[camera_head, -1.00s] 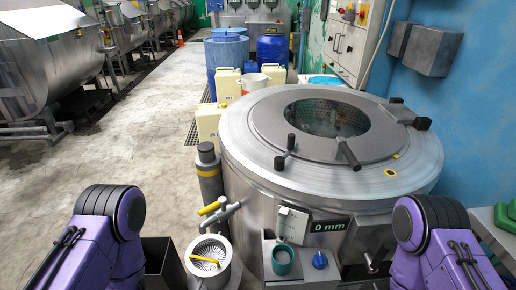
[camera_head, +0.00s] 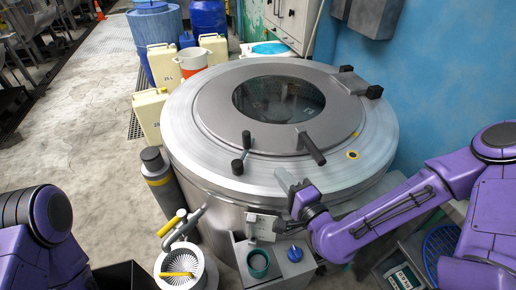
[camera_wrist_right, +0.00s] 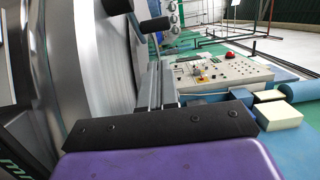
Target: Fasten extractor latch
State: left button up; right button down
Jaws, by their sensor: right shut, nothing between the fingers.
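The extractor (camera_head: 180,150) is a round steel drum with a ring-shaped grey lid (camera_head: 215,112) lying flat around a dark glass window. At the lid's front edge a latch (camera_head: 242,141) shows as a small bar with two black knobs. A black bar handle (camera_head: 312,148) sticks up right of it. My right gripper (camera_head: 282,178) is shut and empty above the drum's front rim, right of the latch and apart from it. In the right wrist view, the gripper (camera_wrist_right: 155,80) points towards black knobs (camera_wrist_right: 154,25). My left gripper is outside the view; only its arm shows.
A control box with a green cup (camera_head: 258,262) and blue knob stands at the drum's front. A yellow-handled valve (camera_head: 172,222) and a grey cylinder (camera_head: 158,175) are at its left. Cream canisters (camera_head: 163,62) stand behind. Open floor (camera_head: 70,130) lies left.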

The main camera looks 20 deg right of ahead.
jog(key=shift+p+x, duration=0.35)
jog(key=shift+x, duration=0.5)
jog(key=p, duration=0.2)
send_near(245, 147)
jog(key=w, duration=0.1)
jog(key=w+r, duration=0.1)
jog(key=w, duration=0.1)
jog(key=w+d+r, duration=0.1)
jog(key=shift+w+d+r, duration=0.1)
jog(key=shift+w+r, duration=0.05)
jog(key=shift+w, duration=0.65)
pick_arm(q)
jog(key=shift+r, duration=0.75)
